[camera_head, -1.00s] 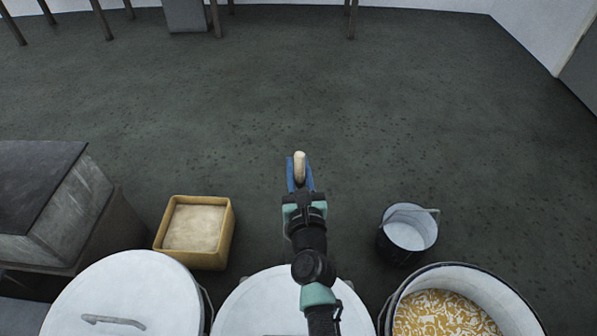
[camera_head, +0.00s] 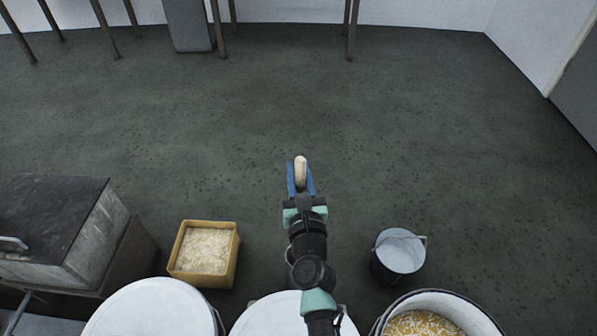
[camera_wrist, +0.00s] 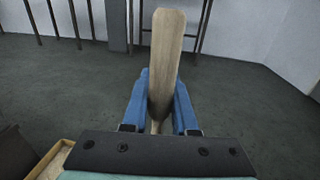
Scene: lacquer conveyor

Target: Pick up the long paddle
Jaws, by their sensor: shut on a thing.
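The long paddle (camera_head: 300,171) is a pale wooden piece. In the head view only its rounded end shows, above my gripper (camera_head: 300,182). In the wrist view the paddle (camera_wrist: 166,60) stands up long and flat, a little tilted, between the two blue fingers of my gripper (camera_wrist: 160,100). The fingers are shut on it. The paddle's lower part is hidden behind the gripper body. The paddle is held out over open floor, clear of the containers.
White-lidded drums (camera_head: 150,312) stand along the near edge. An open drum with yellow-white contents (camera_head: 425,325) is at lower right. A small bucket (camera_head: 400,254), a yellow box (camera_head: 232,262) and a grey machine (camera_head: 55,215) stand nearby. The floor ahead is free.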

